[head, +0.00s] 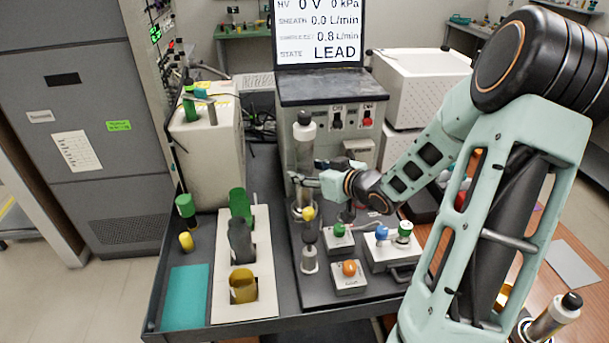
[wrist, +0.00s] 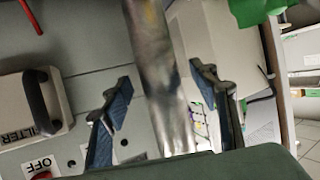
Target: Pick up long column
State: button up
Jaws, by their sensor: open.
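The long column (head: 303,143) is a tall silver cylinder with a dark cap, standing upright in front of the instrument in the head view. My gripper (head: 307,171) is at its lower middle part, coming from the right. In the wrist view the silver column (wrist: 160,60) passes between the two blue-padded fingers of my gripper (wrist: 162,78). The fingers are spread, with a visible gap on each side of the column. The column's cap is not clear in the wrist view.
A shorter silver column (head: 309,258) stands nearer the front. Small boxes with coloured knobs, including one with an orange knob (head: 349,268), stand close below my arm. A teal mat (head: 185,297) lies clear.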

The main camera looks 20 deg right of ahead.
jog(key=shift+x, duration=1)
grip_shut()
jog(key=shift+w+r, duration=0.1)
jog(key=shift+r, duration=0.1)
